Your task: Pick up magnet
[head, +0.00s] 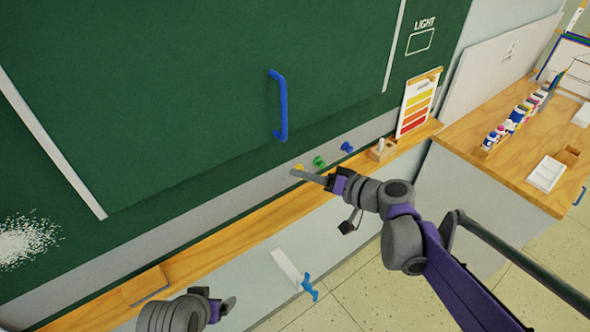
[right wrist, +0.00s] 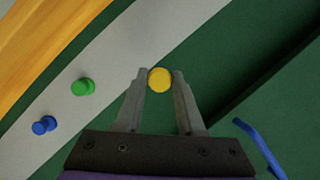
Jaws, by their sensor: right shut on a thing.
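A small round yellow magnet (right wrist: 160,80) sits between the fingertips of my right gripper (right wrist: 160,86), which is shut on it. In the head view the yellow magnet (head: 299,168) shows just past the fingertips of my right gripper (head: 297,173), close to the grey strip below the green board. A green magnet (head: 319,162) and a blue magnet (head: 347,147) are on the grey strip to its right. They also show at the left of the right wrist view, green (right wrist: 82,87) and blue (right wrist: 44,125). My left gripper (head: 222,303) is low at the bottom; its jaw state is unclear.
A wooden ledge (head: 220,232) runs below the green board (head: 190,90), with a wooden block (head: 146,285) on it. A blue handle (head: 280,105) stands out from the board. A wooden counter (head: 480,130) with paint bottles (head: 515,120) is at right.

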